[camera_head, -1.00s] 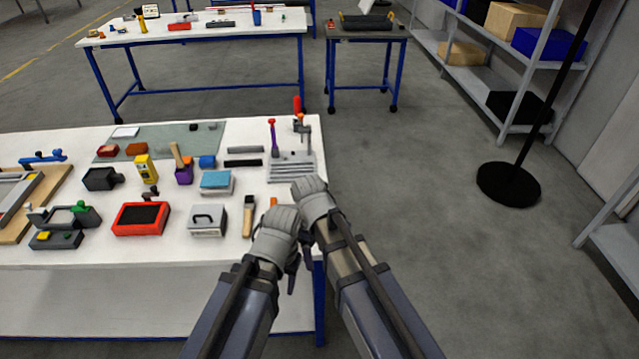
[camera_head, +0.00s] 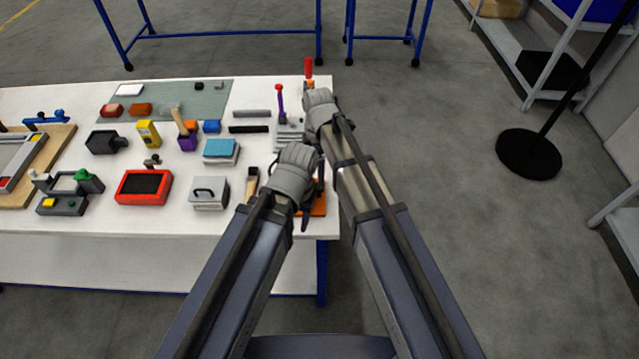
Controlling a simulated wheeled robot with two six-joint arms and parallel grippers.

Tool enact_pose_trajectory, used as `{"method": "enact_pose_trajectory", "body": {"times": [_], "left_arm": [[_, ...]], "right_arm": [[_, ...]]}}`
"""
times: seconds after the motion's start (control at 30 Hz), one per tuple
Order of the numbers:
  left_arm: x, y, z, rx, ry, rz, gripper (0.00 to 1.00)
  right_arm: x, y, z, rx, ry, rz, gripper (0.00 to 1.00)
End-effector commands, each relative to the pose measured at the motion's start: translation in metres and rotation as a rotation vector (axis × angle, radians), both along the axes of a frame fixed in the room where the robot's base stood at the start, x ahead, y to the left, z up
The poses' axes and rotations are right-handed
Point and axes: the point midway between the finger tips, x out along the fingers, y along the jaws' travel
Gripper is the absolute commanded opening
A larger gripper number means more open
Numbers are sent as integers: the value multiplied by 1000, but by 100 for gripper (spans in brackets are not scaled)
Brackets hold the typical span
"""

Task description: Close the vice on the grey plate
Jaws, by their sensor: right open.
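A grey slotted plate (camera_head: 287,134) lies at the right end of the white table, partly hidden by my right gripper. A clamp-like fixture with a red-topped post (camera_head: 308,68) stands at its far edge, and a purple-and-red handle (camera_head: 280,98) rises at its left. I cannot tell for certain which part is the vice. My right gripper (camera_head: 318,108) is open over the plate's right side, its fingertips mostly hidden; I cannot tell whether it touches anything. My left gripper (camera_head: 296,172) is nearer, above the table's right front; its fingers are mostly hidden behind its body.
An orange piece (camera_head: 319,207) lies at the front right corner, partly behind my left gripper. A grey box (camera_head: 208,194), a red tray (camera_head: 143,188), a blue-topped block (camera_head: 221,148) and dark bars (camera_head: 249,128) lie to the left. A lamp base (camera_head: 528,154) stands on the floor right.

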Motion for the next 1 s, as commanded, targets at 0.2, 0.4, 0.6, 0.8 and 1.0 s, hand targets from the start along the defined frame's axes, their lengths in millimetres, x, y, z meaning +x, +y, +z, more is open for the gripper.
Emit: {"method": "enact_pose_trajectory", "body": {"times": [0.2,0.4,0.6,0.8,1.0], "left_arm": [[0,0,-31,0,0,1,50],[0,0,-56,0,0,2,50],[0,0,-67,0,0,1,50],[0,0,-66,0,0,1,50],[0,0,-66,0,0,1,50]], "right_arm": [[-1,0,-31,0,0,-1,72],[-2,0,-56,0,0,-1,72],[-3,0,-67,0,0,-1,72],[-3,0,-66,0,0,-1,72],[-3,0,-66,0,0,-1,58]]}}
